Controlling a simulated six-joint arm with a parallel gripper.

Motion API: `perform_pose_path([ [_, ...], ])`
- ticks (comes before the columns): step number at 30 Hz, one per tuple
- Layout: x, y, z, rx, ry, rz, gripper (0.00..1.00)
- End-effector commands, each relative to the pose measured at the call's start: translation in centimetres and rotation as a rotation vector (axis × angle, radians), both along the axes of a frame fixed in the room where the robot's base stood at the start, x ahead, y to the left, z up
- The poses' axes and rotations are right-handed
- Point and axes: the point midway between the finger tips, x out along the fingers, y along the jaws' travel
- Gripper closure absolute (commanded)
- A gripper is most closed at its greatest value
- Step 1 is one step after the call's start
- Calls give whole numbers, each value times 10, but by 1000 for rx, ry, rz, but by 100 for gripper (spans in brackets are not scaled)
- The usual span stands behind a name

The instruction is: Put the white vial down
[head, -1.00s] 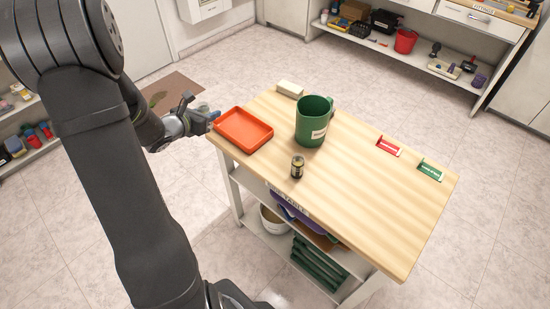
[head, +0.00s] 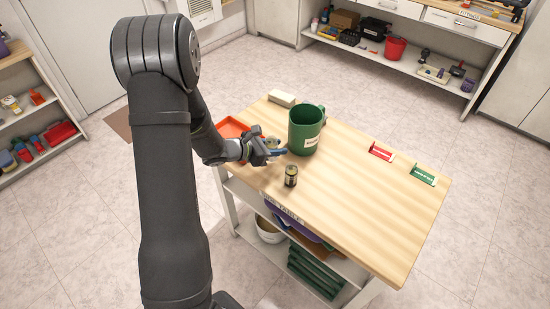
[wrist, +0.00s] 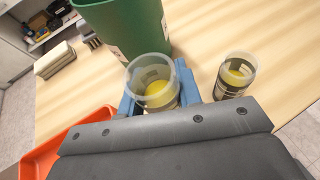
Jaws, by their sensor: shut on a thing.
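My gripper (head: 273,152) hangs over the left part of the table, just left of the green jug. Its blue fingers (wrist: 157,88) are shut on a pale, translucent-rimmed vial (wrist: 150,72) with yellow inside, taken as the white vial. In the wrist view the vial is held with its open top facing the camera; its base is hidden. I cannot tell how far it is above the table. In the head view the vial is mostly hidden by the gripper.
A second vial (head: 291,176) with a dark label stands close by; it also shows in the wrist view (wrist: 235,77). The green jug (head: 305,132) stands behind, the orange tray (head: 230,127) to the left. A pale block (head: 281,98) lies at the back. The table's right half (head: 380,205) is mostly clear.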

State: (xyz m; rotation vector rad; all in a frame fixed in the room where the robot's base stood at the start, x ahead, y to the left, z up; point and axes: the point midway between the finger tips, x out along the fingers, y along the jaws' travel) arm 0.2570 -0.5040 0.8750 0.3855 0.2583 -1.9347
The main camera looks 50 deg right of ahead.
Motion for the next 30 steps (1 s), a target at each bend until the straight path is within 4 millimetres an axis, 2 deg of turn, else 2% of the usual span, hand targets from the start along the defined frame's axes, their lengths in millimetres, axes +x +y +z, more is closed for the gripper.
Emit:
perform_pose_path([
  [5,0,0,-10,0,0,1,92],
  [15,1,0,-47,-1,1,1,92],
  [26,1,0,-51,-1,0,1,92],
  [27,1,0,-51,-1,0,2,64],
  [30,1,0,-51,-2,-1,1,47],
])
